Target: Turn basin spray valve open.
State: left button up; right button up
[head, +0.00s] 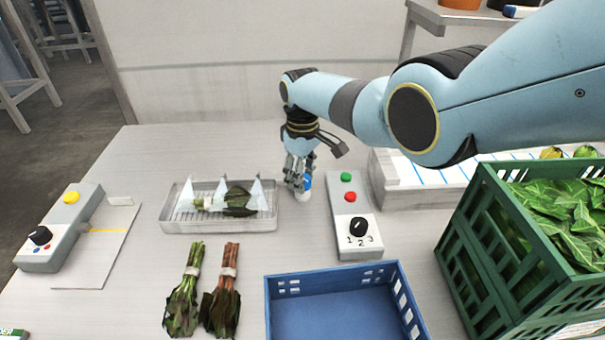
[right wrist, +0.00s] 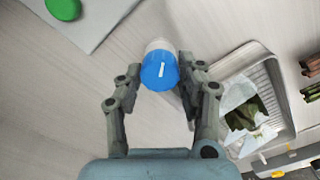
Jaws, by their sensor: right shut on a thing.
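The basin (head: 172,222) is a shallow metal tray with a rack, left of my right gripper. Several pale, see-through cones like spray (head: 222,193) stand over it, with a dark leafy bunch (head: 238,202) inside. The spray valve has a blue knob (head: 308,183) on a white base (head: 303,196), just right of the basin. My right gripper (head: 300,180) points down and is shut on the knob. The right wrist view shows the blue knob (right wrist: 159,72) with a short white mark, between the fingers (right wrist: 160,84). My left gripper is not in view.
A grey control box (head: 353,250) with green and red buttons and a dial stands right of the valve. A blue crate (head: 275,290), a green crate of leaves (head: 480,225), two tied bunches (head: 222,305) and another control box (head: 70,215) stand around. Bare table lies behind the basin.

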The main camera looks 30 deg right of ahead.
jog(key=shift+w+n, duration=0.1)
jog(key=shift+n, duration=0.5)
jog(key=o, duration=1.2)
jog(key=shift+c, duration=0.2)
notch_tip(320, 180, up, 12)
